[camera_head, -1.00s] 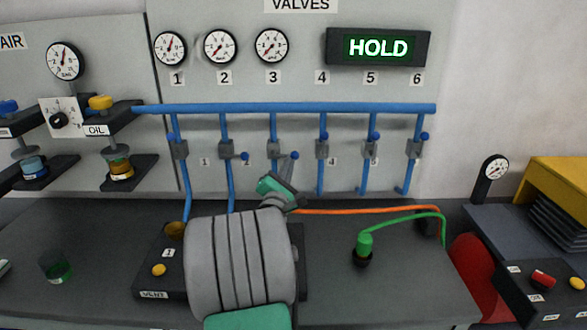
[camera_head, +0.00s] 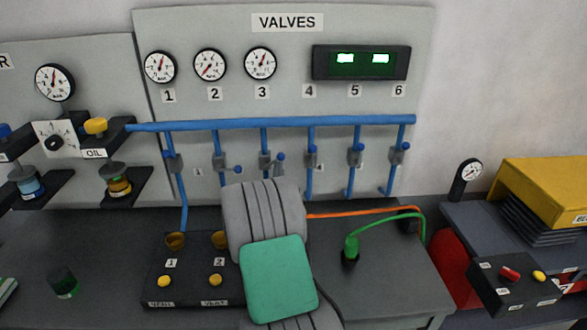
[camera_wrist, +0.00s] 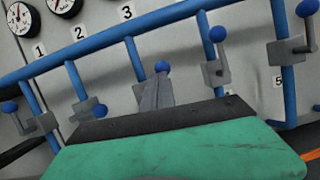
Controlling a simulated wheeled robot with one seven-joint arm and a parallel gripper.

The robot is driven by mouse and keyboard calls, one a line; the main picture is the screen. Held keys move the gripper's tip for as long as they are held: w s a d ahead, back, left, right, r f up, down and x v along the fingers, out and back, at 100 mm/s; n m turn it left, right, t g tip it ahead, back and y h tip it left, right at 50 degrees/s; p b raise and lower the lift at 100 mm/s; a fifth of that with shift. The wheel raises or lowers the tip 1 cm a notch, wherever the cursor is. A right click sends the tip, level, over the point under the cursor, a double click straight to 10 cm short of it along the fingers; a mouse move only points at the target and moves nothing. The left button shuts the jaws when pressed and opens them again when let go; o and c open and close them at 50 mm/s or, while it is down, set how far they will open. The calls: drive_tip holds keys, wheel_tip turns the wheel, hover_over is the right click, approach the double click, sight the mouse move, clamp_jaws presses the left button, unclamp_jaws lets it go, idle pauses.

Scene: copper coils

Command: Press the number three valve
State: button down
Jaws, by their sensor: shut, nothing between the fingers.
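The number three valve is a grey block on a blue vertical pipe (camera_head: 264,144) below the label 3. Its lever ends in a blue knob (camera_head: 281,157), which also shows in the wrist view (camera_wrist: 161,67). My gripper (camera_wrist: 155,92) is shut and empty, its grey fingertips just below the knob in the wrist view. I cannot tell whether they touch the lever. In the head view my forearm hides most of the gripper. The fingers cover much of the valve body in the wrist view.
Valve two's knob (camera_head: 239,170) sits to the left and valve four's knob (camera_head: 310,157) to the right, both close. A blue header pipe (camera_head: 290,122) runs above. A green display (camera_head: 361,60) shows two bright blocks. A green plug (camera_head: 351,248) stands on the bench.

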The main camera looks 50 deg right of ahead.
drive_tip(key=n+p, duration=0.1)
drive_tip(key=r+n+p, duration=0.1)
drive_tip(key=p, duration=0.1)
drive_tip(key=shift+w+a+r+t+y, duration=0.3)
drive_tip(key=shift+w+a+t+y, duration=0.05)
drive_tip(key=shift+t+y, duration=0.05)
drive_tip(key=shift+w+r, duration=0.15)
drive_tip(key=shift+r, duration=0.2)
idle(1.0)
drive_tip(key=s+a+f+b, duration=0.7)
drive_tip(key=s+b, duration=0.1)
drive_tip(key=b, duration=0.3)
drive_tip(key=shift+s+a, duration=0.35)
drive_tip(key=shift+s, duration=0.05)
